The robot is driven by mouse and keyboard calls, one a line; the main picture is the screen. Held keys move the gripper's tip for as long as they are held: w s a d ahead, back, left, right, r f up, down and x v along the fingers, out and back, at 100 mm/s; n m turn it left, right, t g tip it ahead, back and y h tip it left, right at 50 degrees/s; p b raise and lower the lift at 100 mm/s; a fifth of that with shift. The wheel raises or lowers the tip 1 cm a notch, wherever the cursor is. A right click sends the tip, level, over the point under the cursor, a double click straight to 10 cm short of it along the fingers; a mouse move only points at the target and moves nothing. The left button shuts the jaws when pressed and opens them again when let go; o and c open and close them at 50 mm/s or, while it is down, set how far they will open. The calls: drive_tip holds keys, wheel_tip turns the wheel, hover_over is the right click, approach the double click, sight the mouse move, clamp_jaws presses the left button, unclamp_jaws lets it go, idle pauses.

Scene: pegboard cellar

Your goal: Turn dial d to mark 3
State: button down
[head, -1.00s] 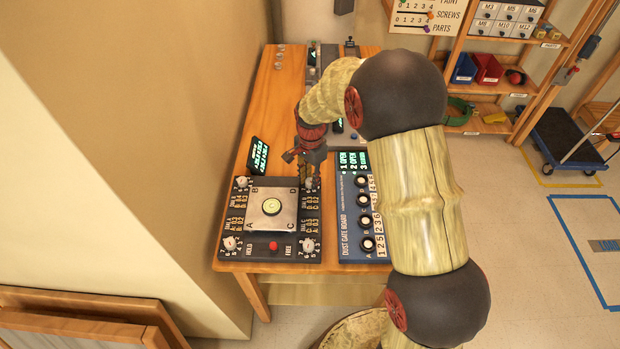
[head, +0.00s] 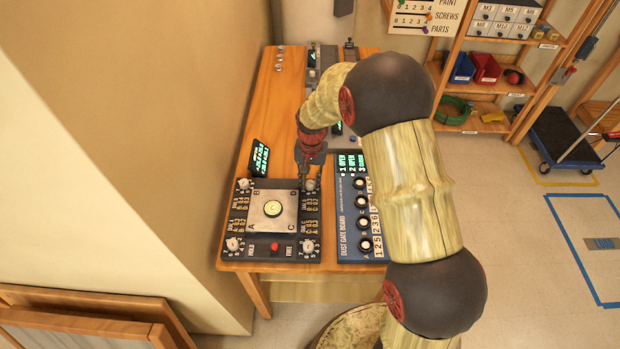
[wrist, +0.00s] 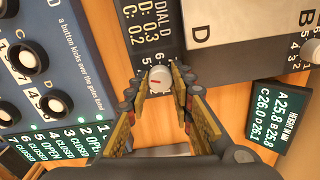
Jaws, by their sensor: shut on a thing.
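Dial D (wrist: 159,78) is a small white knob with a red pointer line, beside the "DIAL D" label on the dark levelling panel (head: 262,247). My gripper (wrist: 161,86) is shut on the knob, one finger on each side in the wrist view. In the head view my gripper (head: 304,184) points down at the panel's upper right corner and partly hides the dial. Numbers 5 and 6 show left of the knob in the wrist view; the fingers hide other marks, and I cannot read the exact setting.
A silver plate (head: 262,221) with a round green level (head: 272,208) lies mid-panel, with other white dials at the corners. A red button (head: 274,247) sits in front. The blue dust gate board (head: 350,230) is close on the right. A green-lit height display (wrist: 280,115) stands nearby.

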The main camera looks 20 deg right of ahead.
sight(311, 182)
drive_tip(key=n+p, duration=0.1)
drive_tip(key=n, duration=0.3)
drive_tip(key=shift+r, duration=0.1)
drive_tip(key=shift+w+n+p, duration=0.1)
drive_tip(key=shift+n+p, duration=0.45)
drive_tip(key=shift+n, duration=1.35)
drive_tip(key=c, duration=1.5)
unclamp_jaws()
drive_tip(key=shift+c, duration=0.2)
wheel_tip(311, 182, up, 12)
drive_tip(key=shift+d, duration=0.15)
